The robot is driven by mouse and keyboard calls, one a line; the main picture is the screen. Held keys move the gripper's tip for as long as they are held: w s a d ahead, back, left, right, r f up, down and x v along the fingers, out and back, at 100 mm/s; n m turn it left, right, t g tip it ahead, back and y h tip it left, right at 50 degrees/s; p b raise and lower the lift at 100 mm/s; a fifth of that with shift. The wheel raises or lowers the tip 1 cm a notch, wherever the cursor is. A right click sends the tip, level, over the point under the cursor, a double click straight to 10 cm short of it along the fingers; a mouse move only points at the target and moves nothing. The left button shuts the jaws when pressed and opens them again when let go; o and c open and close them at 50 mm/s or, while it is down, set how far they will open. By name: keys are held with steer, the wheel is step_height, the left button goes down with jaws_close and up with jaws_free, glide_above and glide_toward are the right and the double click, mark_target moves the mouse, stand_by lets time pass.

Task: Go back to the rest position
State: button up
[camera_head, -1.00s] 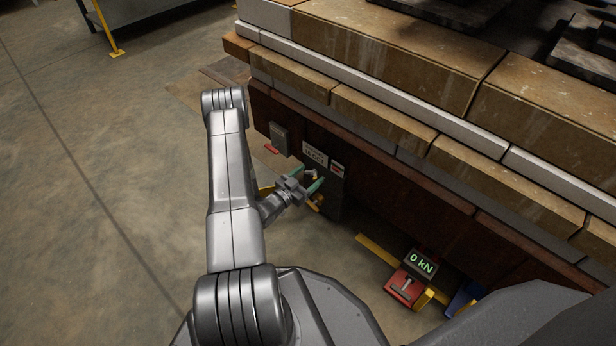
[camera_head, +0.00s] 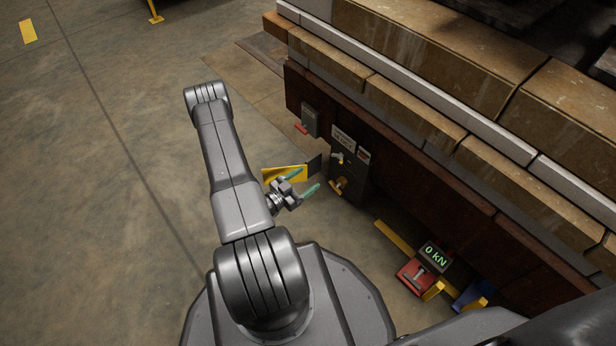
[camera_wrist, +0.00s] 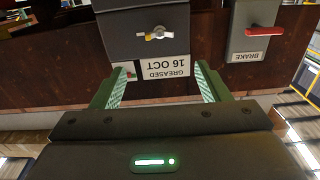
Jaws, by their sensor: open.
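My gripper (camera_head: 305,182) is open and empty, with green fingers spread apart. In the head view it hangs in the air to the left of a dark panel box (camera_head: 350,178) on the brown wall, clear of it. In the wrist view the two fingers (camera_wrist: 160,88) frame an upside-down label "GREASED 16 OCT" (camera_wrist: 166,69). The box with a small yellow and white handle (camera_wrist: 155,35) lies past the fingertips. Nothing is between the fingers.
A grey box with a red lever (camera_wrist: 265,32), labelled BRAKE, is beside the panel. A red device (camera_head: 417,276) with a "0 kN" display (camera_head: 435,256) stands low on the right. Stacked blocks (camera_head: 470,80) top the wall. The floor at left (camera_head: 90,200) is open.

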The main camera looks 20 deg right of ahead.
mark_target(335, 159)
steer(key=b+x, duration=0.4)
steer(key=x, duration=0.9)
steer(key=shift+d+f, duration=0.1)
steer(key=shift+d, duration=0.25)
steer(key=shift+w+n, duration=0.1)
steer(key=shift+n, duration=0.2)
